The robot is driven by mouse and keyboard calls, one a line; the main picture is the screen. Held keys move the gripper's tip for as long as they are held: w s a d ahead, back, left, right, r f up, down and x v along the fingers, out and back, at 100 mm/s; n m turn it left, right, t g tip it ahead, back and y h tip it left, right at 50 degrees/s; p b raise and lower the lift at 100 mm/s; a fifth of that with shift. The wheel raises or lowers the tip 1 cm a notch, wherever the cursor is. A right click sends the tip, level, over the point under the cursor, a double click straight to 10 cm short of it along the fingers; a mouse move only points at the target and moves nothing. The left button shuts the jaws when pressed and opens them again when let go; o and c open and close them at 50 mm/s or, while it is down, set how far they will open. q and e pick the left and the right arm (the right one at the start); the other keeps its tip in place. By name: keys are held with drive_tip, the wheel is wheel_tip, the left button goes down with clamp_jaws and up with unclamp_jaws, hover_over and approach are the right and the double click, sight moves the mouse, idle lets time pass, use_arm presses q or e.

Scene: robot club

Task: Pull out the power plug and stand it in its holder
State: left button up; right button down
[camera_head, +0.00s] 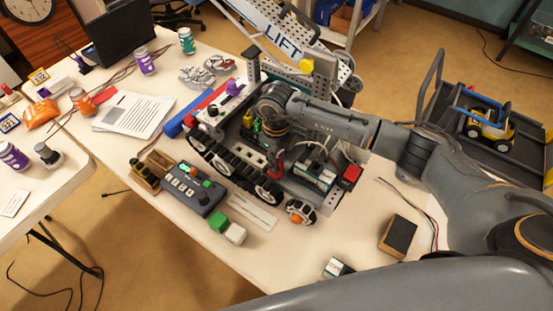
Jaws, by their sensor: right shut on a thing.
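My right gripper (265,118) reaches from the right into the open chassis of a tracked robot (252,155) on the table. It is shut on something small. Its fingertips are mostly hidden by its own wrist. Small yellow and green parts (248,124) show right beside the fingers; they look like the power plug, but its shape and seating are not clear. A small wooden holder (145,178) with dark slots stands left of the chassis. I cannot tell whether it is the plug's holder. My left gripper is not in view.
A grey control box (186,189) with buttons and green and white cubes (235,233) stand in front of the chassis. A wooden block with a dark top (398,237) lies to the right. The blue and white LIFT frame (280,38) rises behind. The front table is partly clear.

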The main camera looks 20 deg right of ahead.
drive_tip(key=shift+f+b, duration=0.55)
drive_tip(key=shift+b, duration=0.15)
idle(0.9)
drive_tip(key=c, duration=1.1)
unclamp_jaws()
drive_tip(key=shift+o, duration=0.2)
drive_tip(key=shift+r, duration=0.15)
drive_tip(key=shift+r+p, duration=2)
drive_tip(key=shift+r, duration=1.45)
